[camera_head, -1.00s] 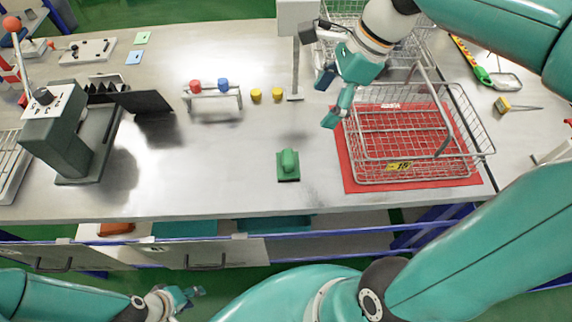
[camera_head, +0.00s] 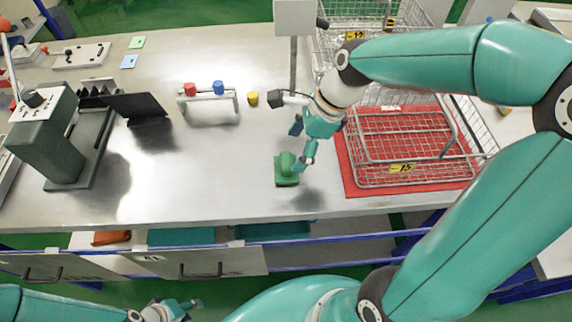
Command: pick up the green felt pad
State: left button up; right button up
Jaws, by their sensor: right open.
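The green felt pad (camera_head: 286,173), a dark green square base with a raised green grip on top, lies on the grey bench left of the red mat. My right gripper (camera_head: 302,146) is open above the pad, and one fingertip is close to its upper right side. I cannot tell whether that finger touches it. My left gripper (camera_head: 182,307) is low at the bottom left, in front of the bench and far from the pad; its jaws are too small to read.
A wire basket (camera_head: 402,168) stands on a red mat (camera_head: 350,186) to the right. A small rack with red and blue knobs (camera_head: 208,94) and a yellow knob (camera_head: 252,98) stand behind. A grey lever press (camera_head: 45,138) is at left. The front middle bench is clear.

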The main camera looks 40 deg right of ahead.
aim_at(287, 159)
jog(key=x, duration=0.4)
jog(key=shift+a+r, duration=0.1)
jog(key=shift+a, duration=0.25)
jog(key=shift+w+a+f, duration=0.1)
jog(key=shift+a+f, duration=0.05)
jog(key=shift+f, duration=0.35)
jog(key=c, duration=1.3)
